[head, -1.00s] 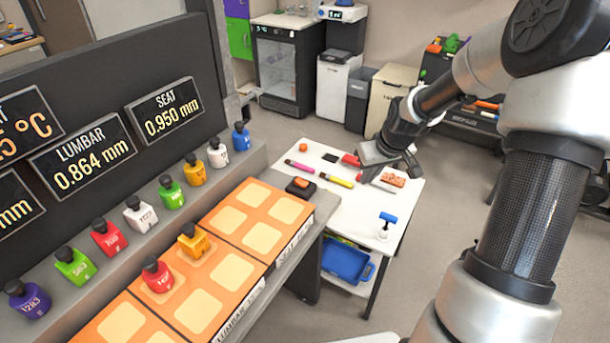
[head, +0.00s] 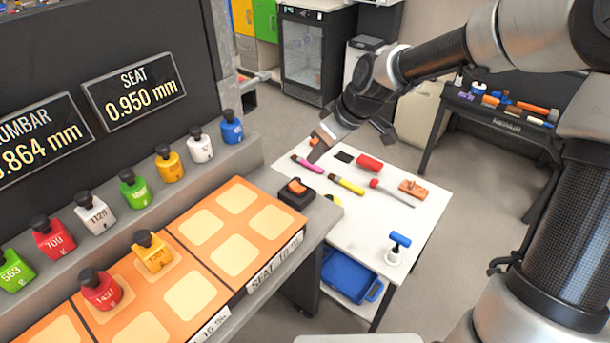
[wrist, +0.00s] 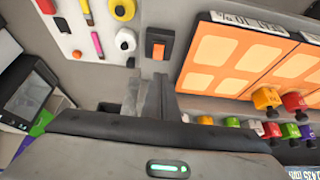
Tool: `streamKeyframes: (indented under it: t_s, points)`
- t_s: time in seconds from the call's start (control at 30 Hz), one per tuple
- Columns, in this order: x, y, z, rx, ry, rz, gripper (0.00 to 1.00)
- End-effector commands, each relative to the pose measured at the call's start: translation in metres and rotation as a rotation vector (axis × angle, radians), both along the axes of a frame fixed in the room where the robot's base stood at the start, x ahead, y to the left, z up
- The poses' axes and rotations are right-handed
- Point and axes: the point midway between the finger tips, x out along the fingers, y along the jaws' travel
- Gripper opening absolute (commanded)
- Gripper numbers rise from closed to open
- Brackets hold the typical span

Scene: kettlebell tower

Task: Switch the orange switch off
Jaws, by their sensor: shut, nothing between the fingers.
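The orange switch (head: 297,187) sits in a black housing on the grey console's right end, beside the orange pads. It also shows in the wrist view (wrist: 158,49), just beyond my fingertips. I cannot tell which side of its rocker is pressed. My gripper (head: 317,154) is shut and empty, above the far left part of the white table. In the head view it is above and slightly right of the switch in the picture, apart from it. In the wrist view my gripper (wrist: 149,88) points toward the switch, with a gap between.
The orange pads (head: 232,308) bear a red and a yellow kettlebell weight. Several coloured weights line the ledge behind, below a dark display panel (head: 60,55).

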Motion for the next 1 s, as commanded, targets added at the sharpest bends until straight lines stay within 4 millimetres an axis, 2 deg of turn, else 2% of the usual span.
streamKeyframes:
  t_s: [0.4,0.53,0.67,1.0]
  points:
    - [-0.002,0.005,0.0,0.001,-0.002,0.015,0.0]
    - [0.0,0.008,-0.006,0.001,-0.001,0.017,0.0]
    - [0.005,0.015,-0.024,0.002,0.0,0.019,0.0]
    - [0.026,0.043,-0.088,0.002,-0.001,0.018,0.0]
